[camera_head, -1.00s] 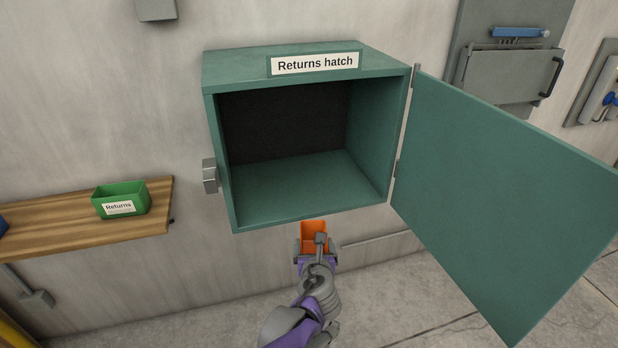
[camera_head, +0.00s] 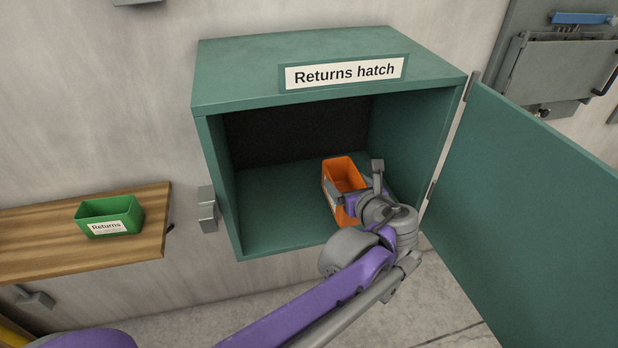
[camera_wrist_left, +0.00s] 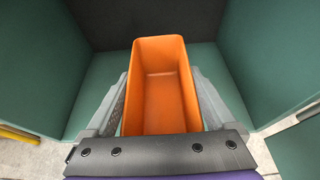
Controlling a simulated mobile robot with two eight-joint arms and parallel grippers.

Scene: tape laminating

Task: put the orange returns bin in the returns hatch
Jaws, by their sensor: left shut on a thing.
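The orange returns bin (camera_head: 346,176) is upright and empty, inside the mouth of the green returns hatch (camera_head: 285,215), toward its right side. My left gripper (camera_head: 352,195) is shut on the bin from the front. In the left wrist view the bin (camera_wrist_left: 162,85) sits between the two grey fingers of my left gripper (camera_wrist_left: 160,112), with the hatch's side walls and dark back around it. I cannot tell whether the bin's underside touches the hatch floor. My right gripper is not in view.
The hatch door (camera_head: 530,210) stands wide open on the right. A green bin labelled Returns (camera_head: 110,217) stands on a wooden shelf (camera_head: 50,250) at the left. The left part of the hatch floor is clear.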

